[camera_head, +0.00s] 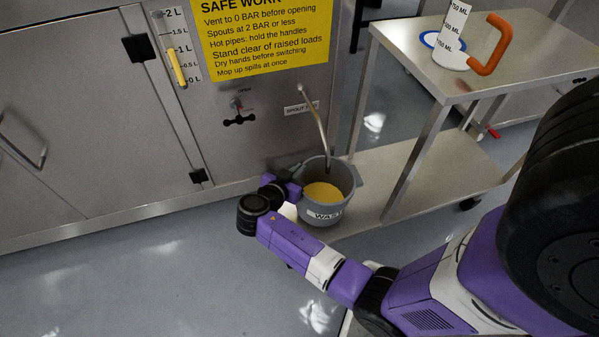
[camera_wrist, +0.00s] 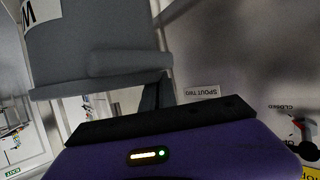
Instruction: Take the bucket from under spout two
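The grey bucket (camera_head: 314,207) stands upright below the spout two pipe (camera_head: 319,124), with yellow contents inside and a partly hidden label starting "WAS". It seems to rest on the left end of the cart's lower shelf. The spout two label (camera_wrist: 201,92) shows upside down in the wrist view. My gripper (camera_head: 287,188) is at the bucket's left side, close to its rim. In the wrist view the bucket (camera_wrist: 95,45) fills the upper left, just beyond the purple gripper body. The fingers are mostly hidden, so I cannot tell whether they hold the rim.
The metal cart's upper shelf (camera_head: 500,65) carries a white measuring jug (camera_head: 453,38) with an orange handle. Its lower shelf (camera_head: 440,180) is clear right of the bucket. A black valve knob (camera_head: 239,120) and yellow sign (camera_head: 262,38) are on the panel. Open floor (camera_head: 130,270) lies left.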

